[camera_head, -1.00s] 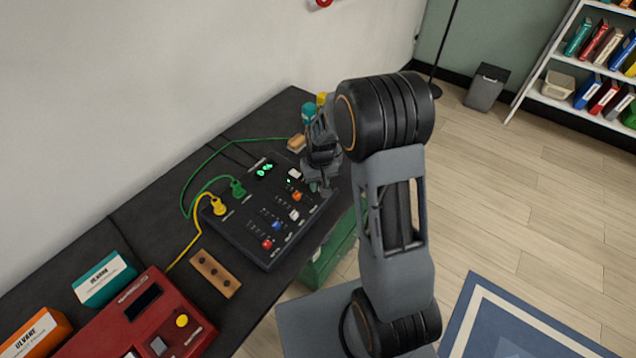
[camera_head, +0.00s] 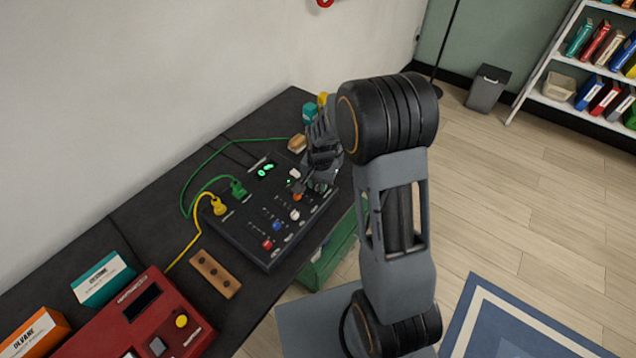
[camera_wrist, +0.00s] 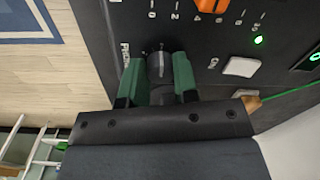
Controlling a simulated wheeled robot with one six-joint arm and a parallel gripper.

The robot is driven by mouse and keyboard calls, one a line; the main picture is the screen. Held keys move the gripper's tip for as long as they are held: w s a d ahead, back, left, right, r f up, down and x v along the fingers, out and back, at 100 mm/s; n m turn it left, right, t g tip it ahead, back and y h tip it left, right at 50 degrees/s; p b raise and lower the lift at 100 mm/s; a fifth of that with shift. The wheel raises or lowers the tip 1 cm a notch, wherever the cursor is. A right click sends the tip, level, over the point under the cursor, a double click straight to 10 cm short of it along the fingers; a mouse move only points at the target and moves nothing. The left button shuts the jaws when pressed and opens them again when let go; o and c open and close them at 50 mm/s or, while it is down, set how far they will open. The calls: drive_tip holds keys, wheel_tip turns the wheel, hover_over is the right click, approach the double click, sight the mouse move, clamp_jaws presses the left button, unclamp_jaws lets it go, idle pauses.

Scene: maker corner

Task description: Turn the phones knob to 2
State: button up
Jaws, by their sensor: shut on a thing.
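The phones knob (camera_wrist: 158,66) is a dark round knob on the black mixer panel (camera_wrist: 110,12). In the wrist view my gripper (camera_wrist: 160,76) has its green-padded fingers on either side of the knob and is shut on it. The partly hidden "PHONES" lettering runs beside the left finger. Small marks show by the knob, but its pointer and setting cannot be read. In the head view my gripper (camera_head: 316,184) is at the panel's (camera_head: 238,228) right end, and the knob is mostly hidden under it.
An orange slider cap (camera_wrist: 211,5) and a white button (camera_wrist: 241,67) with a lit green light are close to the gripper. Yellow (camera_head: 219,206) and green (camera_head: 238,188) plugs are at the panel's back left. A red device (camera_head: 160,310) stands front left.

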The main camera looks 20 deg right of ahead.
idle(0.4)
drive_tip(key=o, duration=0.9)
drive_tip(key=r, duration=1.3)
drive_tip(key=shift+s+d+r, duration=0.2)
drive_tip(key=shift+s+r, duration=0.05)
drive_tip(key=shift+r, duration=0.15)
